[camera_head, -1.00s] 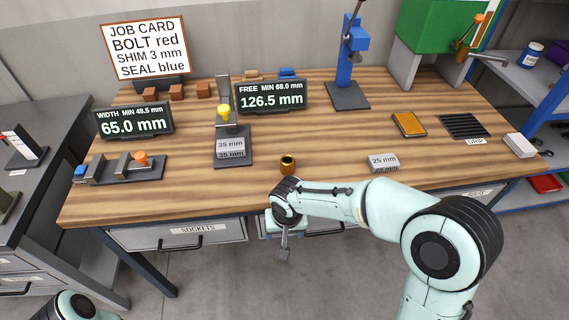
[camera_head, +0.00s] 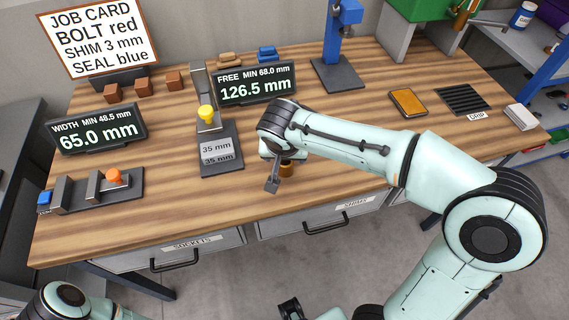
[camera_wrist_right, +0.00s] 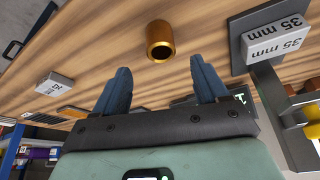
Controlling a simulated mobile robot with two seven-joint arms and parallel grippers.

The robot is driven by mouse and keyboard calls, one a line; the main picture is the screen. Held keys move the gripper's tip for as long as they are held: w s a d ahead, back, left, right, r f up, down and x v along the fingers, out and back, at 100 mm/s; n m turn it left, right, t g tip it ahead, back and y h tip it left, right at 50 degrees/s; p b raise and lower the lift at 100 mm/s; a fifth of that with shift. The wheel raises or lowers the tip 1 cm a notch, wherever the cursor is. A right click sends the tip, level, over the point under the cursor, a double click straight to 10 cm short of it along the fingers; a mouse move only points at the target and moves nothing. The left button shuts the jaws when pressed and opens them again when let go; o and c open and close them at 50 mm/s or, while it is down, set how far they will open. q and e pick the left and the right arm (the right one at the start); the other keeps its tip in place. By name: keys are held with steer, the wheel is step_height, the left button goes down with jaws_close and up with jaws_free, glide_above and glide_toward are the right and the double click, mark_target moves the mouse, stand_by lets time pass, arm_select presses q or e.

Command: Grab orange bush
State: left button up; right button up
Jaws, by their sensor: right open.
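The orange bush is a small bronze-orange hollow cylinder (camera_wrist_right: 160,40) standing on the wooden bench. In the head view the bush (camera_head: 287,170) is partly hidden behind my right wrist and gripper. My right gripper (camera_wrist_right: 161,78) is open and empty, with its two blue fingers pointing toward the bush. The bush appears between the finger lines but beyond their tips, apart from them. In the head view my right gripper (camera_head: 272,180) hangs low at the front of the bench, mostly hidden by the wrist.
The 35 mm block (camera_head: 217,149) sits on a dark stand with a yellow knob (camera_head: 206,113), left of the bush. A 25 mm block (camera_wrist_right: 55,85) lies on the other side. A fixture with an orange knob (camera_head: 115,176) is at left. Drawers (camera_head: 319,217) line the bench front.

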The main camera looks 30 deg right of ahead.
mark_target(285, 162)
steer(key=x, duration=0.3)
steer(key=shift+w, duration=0.1)
steer(key=x, duration=0.5)
steer(key=shift+f, duration=0.1)
steer(key=c, duration=1.3)
steer(key=shift+c, duration=0.2)
